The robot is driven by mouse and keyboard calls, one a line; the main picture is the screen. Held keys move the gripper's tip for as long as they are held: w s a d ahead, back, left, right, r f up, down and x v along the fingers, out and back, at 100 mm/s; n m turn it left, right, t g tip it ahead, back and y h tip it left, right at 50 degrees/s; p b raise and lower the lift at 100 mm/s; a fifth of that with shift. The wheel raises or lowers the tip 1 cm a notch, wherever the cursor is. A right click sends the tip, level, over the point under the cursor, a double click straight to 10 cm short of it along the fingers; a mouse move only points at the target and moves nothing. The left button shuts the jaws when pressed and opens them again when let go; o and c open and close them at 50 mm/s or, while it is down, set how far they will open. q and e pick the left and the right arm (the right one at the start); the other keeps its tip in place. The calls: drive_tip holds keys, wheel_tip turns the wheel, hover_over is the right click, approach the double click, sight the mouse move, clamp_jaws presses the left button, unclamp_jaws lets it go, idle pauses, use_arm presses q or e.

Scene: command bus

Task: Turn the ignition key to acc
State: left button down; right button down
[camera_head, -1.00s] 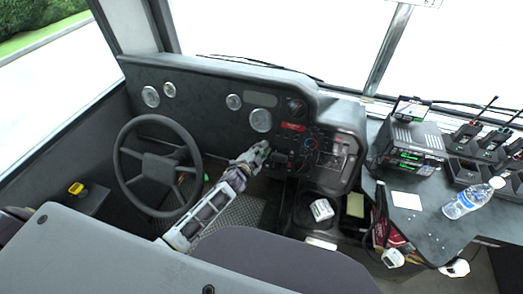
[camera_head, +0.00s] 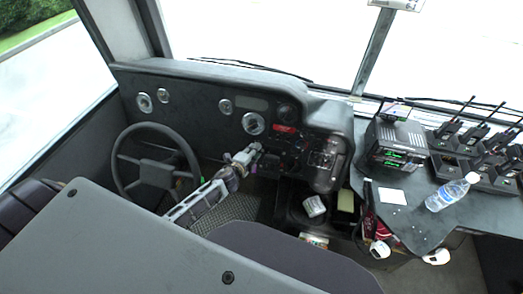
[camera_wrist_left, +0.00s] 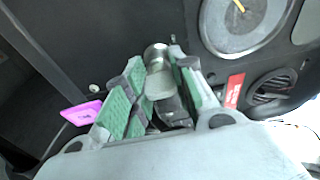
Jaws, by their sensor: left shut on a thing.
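The ignition key (camera_wrist_left: 160,84) shows in the left wrist view as a grey key head in front of a round metal lock cylinder (camera_wrist_left: 156,53) on the dark dashboard. My left gripper (camera_wrist_left: 160,95) is shut on the key, with its green-padded fingers on either side. A magenta tag (camera_wrist_left: 82,113) shows beside the left finger; what it hangs from is hidden. In the head view my left gripper (camera_head: 248,155) is at the dashboard, right of the steering wheel (camera_head: 156,172). The key is too small to make out there, and the acc marking is not legible. My right gripper is not in view.
A round gauge (camera_wrist_left: 240,20) and a red label (camera_wrist_left: 232,90) are close to the right finger. A side desk (camera_head: 400,212) with a radio (camera_head: 397,145) and a water bottle (camera_head: 452,192) stands at right.

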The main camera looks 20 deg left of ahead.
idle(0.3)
use_arm(q)
drive_tip(key=c, duration=1.2)
unclamp_jaws()
drive_tip(key=shift+o, duration=0.2)
drive_tip(key=v, duration=1.2)
drive_tip(key=shift+r, duration=0.15)
